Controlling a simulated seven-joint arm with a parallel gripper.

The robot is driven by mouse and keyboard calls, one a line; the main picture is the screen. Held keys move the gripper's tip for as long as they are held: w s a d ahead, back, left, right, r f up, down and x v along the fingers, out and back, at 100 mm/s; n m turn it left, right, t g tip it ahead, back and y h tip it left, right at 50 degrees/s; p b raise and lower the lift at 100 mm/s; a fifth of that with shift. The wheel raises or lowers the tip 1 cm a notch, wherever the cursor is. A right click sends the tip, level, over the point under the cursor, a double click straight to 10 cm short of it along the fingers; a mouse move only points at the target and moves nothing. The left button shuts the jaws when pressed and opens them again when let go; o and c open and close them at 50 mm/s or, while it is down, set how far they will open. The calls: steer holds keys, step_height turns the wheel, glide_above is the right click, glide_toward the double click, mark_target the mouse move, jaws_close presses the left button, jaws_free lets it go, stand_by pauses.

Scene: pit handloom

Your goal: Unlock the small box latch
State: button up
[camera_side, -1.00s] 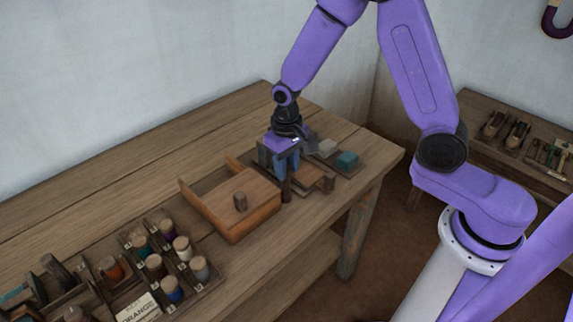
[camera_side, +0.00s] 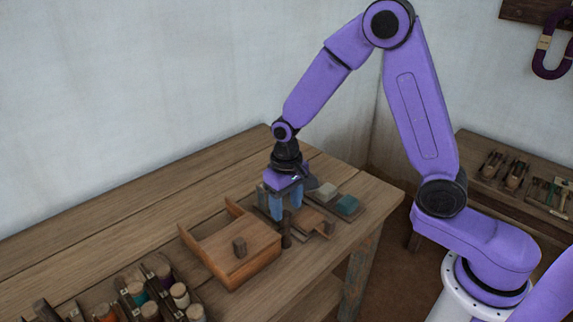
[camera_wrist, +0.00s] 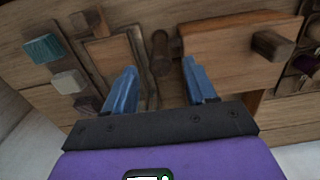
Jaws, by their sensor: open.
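A dark upright wooden piece, apparently the latch (camera_side: 286,229), stands beside the box's right edge. In the wrist view the latch (camera_wrist: 161,52) lies just left of the box, between and beyond my fingertips. My gripper (camera_side: 286,210) is open, its blue fingers pointing down over the latch area with nothing between them. The fingertips also show in the wrist view (camera_wrist: 160,68). Contact with the latch cannot be told.
Several thread spools (camera_side: 180,294) stand in a rack at lower left. The table's back left is clear.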

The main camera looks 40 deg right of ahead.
mark_target(288, 216)
step_height(288, 216, up, 15)
stand_by(0.4)
steer(key=shift+r, duration=0.1)
steer(key=s+d+f+n, duration=0.2)
steer(key=s+n, duration=0.4)
steer(key=s, duration=0.7)
steer(key=s+d+f+n, duration=0.2)
steer(key=s+n, duration=0.4)
steer(key=s, duration=0.7)
steer(key=shift+d+f+n, duration=0.35)
steer(key=shift+d+n, duration=0.05)
